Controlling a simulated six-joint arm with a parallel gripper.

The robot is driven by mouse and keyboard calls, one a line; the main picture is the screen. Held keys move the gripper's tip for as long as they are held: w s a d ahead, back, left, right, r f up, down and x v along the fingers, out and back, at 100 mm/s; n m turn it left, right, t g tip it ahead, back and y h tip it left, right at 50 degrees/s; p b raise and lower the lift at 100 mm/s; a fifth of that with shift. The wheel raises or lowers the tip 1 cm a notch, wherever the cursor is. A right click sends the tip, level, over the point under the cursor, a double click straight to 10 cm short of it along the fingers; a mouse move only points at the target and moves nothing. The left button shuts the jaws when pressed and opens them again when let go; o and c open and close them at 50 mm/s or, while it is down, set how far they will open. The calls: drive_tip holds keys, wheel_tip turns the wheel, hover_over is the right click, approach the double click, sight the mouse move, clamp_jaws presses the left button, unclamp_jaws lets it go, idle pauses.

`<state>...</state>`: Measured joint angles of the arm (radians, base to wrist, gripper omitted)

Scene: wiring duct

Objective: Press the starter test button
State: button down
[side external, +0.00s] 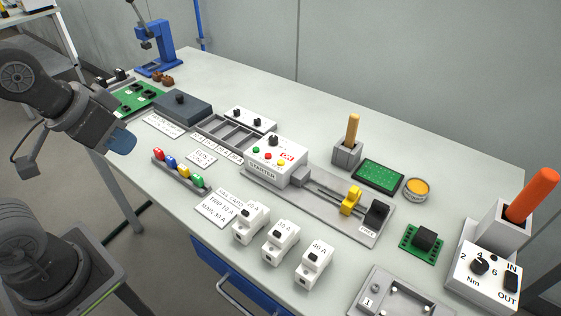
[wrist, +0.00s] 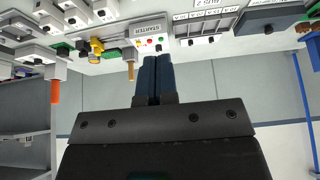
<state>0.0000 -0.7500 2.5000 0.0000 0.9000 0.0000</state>
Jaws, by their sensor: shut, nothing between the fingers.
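The white starter box (side external: 290,176), labelled STARTER, stands mid-table in the side view. Its top carries a green button (side external: 256,150), a red button (side external: 268,156), a yellow button (side external: 281,163), a black knob (side external: 273,141) and a red-and-white mark. I cannot read which button is the test button. The starter box (wrist: 148,30) also shows small at the top of the wrist view. My gripper (side external: 122,140) is at the table's left edge, well apart from the starter. In the wrist view its blue fingers (wrist: 155,62) are together and empty.
Several coloured pieces in a rack (side external: 180,168) and a dark grey box (side external: 180,107) lie between my gripper and the starter. White breakers (side external: 281,242) stand in front. A yellow clip (side external: 350,200) sits on the rail right of the starter. An orange-handled tool (side external: 530,195) stands far right.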

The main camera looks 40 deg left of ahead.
idle(0.6)
drive_tip(key=n+h, duration=0.7)
drive_tip(key=n, duration=0.9)
hover_over(280, 162)
wheel_tip(280, 162, down, 7)
drive_tip(key=shift+r, duration=0.15)
drive_tip(key=shift+s, duration=0.1)
drive_tip(key=shift+f, duration=4.4)
drive_tip(key=shift+f, duration=0.4)
